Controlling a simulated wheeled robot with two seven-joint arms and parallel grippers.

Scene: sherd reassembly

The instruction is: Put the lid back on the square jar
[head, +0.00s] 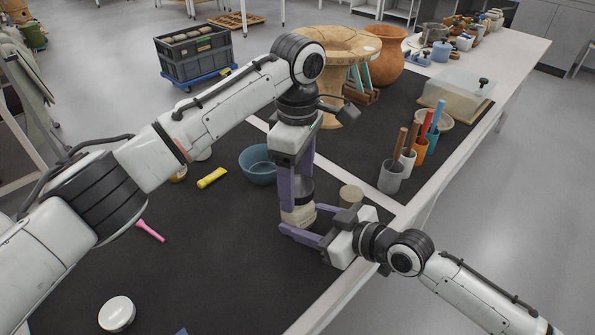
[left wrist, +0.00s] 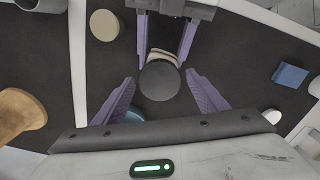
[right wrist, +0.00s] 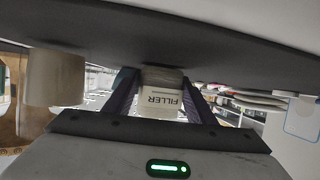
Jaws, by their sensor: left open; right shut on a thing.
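The cream jar (head: 298,216) stands on the dark mat; its FILLER label shows upside down in the right wrist view (right wrist: 160,100). My right gripper (head: 303,228) is shut on the jar from the side, low down. A dark grey round lid (left wrist: 160,80) is over the jar's top, and in the head view it shows as a grey band (head: 300,190) above the cream body. I cannot tell whether it is fully seated. My left gripper (left wrist: 160,95) points down from above, open, with one purple finger on either side of the lid and apart from it.
A beige cylinder (head: 350,195) stands close to the right gripper. A blue bowl (head: 257,165) is just behind the jar. A yellow tube (head: 212,178), a pink tool (head: 150,230) and a white round item (head: 117,313) lie leftward. Tool cups (head: 391,177) line the right edge.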

